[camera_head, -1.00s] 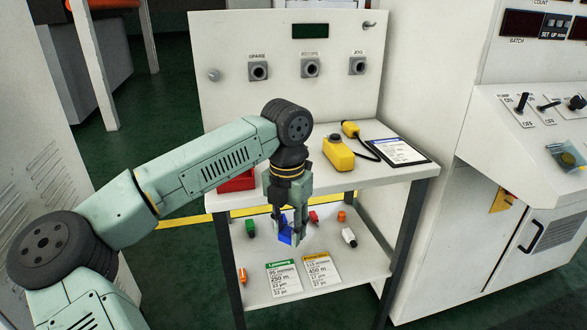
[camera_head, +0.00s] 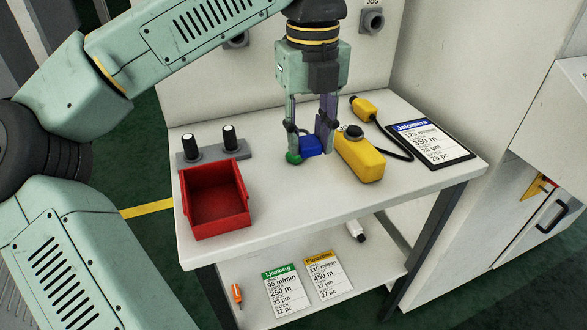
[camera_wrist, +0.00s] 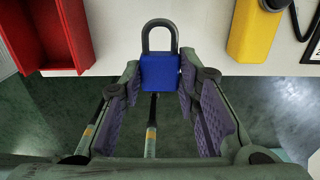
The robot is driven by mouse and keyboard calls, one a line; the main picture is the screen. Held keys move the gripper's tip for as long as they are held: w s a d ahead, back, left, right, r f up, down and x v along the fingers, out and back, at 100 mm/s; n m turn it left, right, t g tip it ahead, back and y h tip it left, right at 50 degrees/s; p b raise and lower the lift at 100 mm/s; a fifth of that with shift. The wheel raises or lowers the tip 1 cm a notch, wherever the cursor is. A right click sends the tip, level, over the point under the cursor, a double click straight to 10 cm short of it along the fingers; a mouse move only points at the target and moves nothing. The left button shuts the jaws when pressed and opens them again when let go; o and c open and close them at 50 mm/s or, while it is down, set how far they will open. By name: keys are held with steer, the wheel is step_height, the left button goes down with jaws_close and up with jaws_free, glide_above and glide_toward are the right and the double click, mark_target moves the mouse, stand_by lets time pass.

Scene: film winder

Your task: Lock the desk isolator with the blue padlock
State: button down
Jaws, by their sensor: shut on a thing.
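My gripper (camera_head: 308,152) is shut on the blue padlock (camera_head: 312,146) and points down over the desk top. In the wrist view the padlock (camera_wrist: 160,72) sits between the fingertips, its dark grey shackle reaching forward past them. The shackle legs look seated in the body, but I cannot tell if it is locked.
The desk top (camera_head: 300,205) holds a red bin (camera_head: 215,198), a yellow pendant (camera_head: 360,158) with cable and a clipboard (camera_head: 430,142). A small green round thing (camera_head: 294,157) shows by my left finger. The lower shelf holds cards (camera_head: 326,272). The desk's front middle is clear.

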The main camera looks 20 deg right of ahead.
mark_target(307, 195)
steer(key=shift+s+r, duration=0.1)
steer(key=shift+s, duration=0.1)
step_height(307, 195, down, 10)
steer(key=shift+r+p, duration=0.25)
steer(key=shift+p, duration=0.4)
steer(key=shift+w, duration=0.1)
steer(key=shift+f, duration=0.1)
steer(key=shift+f+b, duration=0.25)
steer(key=shift+b, duration=0.1)
steer(key=c, duration=1.2)
jaws_free()
steer(key=shift+r, duration=0.1)
steer(key=shift+r+p, duration=0.15)
steer(key=shift+p, duration=0.4)
